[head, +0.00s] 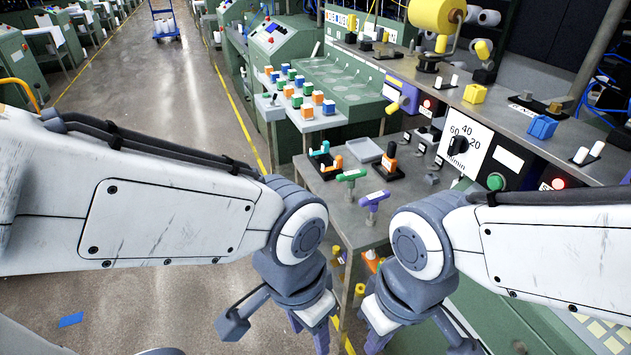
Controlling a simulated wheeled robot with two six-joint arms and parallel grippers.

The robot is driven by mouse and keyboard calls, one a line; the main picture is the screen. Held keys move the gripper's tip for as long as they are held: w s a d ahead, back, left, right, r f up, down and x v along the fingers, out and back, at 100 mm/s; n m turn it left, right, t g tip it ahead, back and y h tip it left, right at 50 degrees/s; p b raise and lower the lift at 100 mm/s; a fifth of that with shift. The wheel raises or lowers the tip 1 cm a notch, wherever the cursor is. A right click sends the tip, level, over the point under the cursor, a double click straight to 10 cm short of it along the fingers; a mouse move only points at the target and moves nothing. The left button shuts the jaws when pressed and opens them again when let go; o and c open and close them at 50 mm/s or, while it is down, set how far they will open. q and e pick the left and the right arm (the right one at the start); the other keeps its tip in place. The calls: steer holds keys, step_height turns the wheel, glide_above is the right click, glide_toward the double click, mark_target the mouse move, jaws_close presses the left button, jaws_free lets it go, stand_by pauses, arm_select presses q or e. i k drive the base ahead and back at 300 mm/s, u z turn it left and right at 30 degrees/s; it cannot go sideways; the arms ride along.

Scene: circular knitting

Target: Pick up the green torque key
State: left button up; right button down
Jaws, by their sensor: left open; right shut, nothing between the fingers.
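The green torque key (351,176) has a T-shaped handle and stands upright near the front edge of the grey workbench (337,205). A purple T-handled key (374,199) stands just to its right and nearer to me. My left gripper (277,328) is open and empty, low in the picture in front of the bench, to the left of and below the green key. My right gripper (379,336) is shut and empty, below the purple key; its tips are near the bottom edge. Neither gripper touches a key. The lower shaft of the green key is hard to make out.
Black holders with teal and orange tools (323,155) and an orange-handled piece (389,157) stand behind the keys, with a grey tray (364,150) between. A control panel with a dial (459,145) rises at the right. Open floor (160,110) lies left.

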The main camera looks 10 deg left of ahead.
mark_target(350, 176)
steer(key=u, duration=0.6)
steer(key=k, duration=0.65)
steer(key=u, duration=0.55)
steer(key=i, duration=1.8)
steer(key=z, duration=1.35)
steer(key=i, duration=0.6)
steer(key=z, duration=0.55)
